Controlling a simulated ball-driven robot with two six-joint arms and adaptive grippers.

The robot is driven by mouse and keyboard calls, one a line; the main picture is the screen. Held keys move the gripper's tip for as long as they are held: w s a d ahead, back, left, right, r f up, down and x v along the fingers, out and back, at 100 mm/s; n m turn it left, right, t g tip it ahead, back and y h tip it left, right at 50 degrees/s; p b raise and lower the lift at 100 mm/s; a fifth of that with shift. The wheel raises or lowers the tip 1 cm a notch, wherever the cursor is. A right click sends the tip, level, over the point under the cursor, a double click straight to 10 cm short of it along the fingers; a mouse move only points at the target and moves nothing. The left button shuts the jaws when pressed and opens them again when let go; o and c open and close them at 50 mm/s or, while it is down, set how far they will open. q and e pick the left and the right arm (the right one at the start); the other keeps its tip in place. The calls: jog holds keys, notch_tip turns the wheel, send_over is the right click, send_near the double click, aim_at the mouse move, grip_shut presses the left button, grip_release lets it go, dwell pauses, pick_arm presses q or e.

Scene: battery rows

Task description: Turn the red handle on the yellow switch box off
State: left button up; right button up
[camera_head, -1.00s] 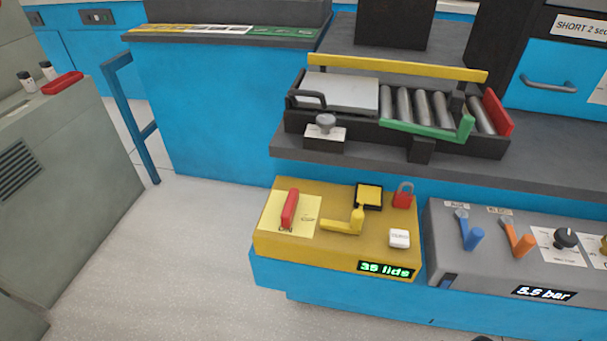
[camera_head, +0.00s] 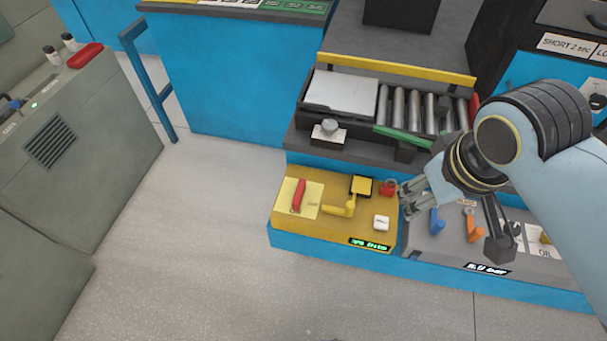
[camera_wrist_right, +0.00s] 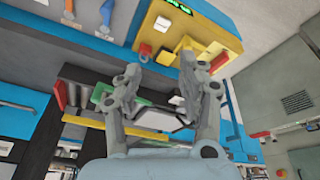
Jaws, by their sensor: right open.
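My right gripper (camera_head: 408,198) is open and empty, at the right edge of the box near the red padlock (camera_head: 389,187), well apart from the red handle. In the right wrist view the open fingers (camera_wrist_right: 160,85) show below the yellow box (camera_wrist_right: 205,20), with the red handle (camera_wrist_right: 219,61) partly visible beyond them. My left gripper is out of view.
The box also carries a yellow lever (camera_head: 342,208), a black-framed yellow square (camera_head: 361,185) and a white button (camera_head: 381,222). A grey panel (camera_head: 425,246) with blue and orange levers adjoins on the right. A roller conveyor (camera_head: 410,105) stands behind. Floor in front is clear.

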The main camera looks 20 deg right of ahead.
jog(key=w+a+f+m+g, duration=0.1)
jog(key=w+a+f+m, duration=0.1)
jog(key=w+f, duration=0.3)
jog(key=w+a+f+m, duration=0.2)
jog(key=w, duration=0.5)
jog(key=m+g+y, duration=0.1)
jog(key=m+g, duration=0.1)
send_over(301, 186)
notch_tip(301, 186, down, 2)
notch_tip(301, 186, down, 11)
jog(key=b, duration=1.1)
jog(key=shift+f+b, duration=0.1)
jog(key=shift+b, duration=0.2)
grip_shut()
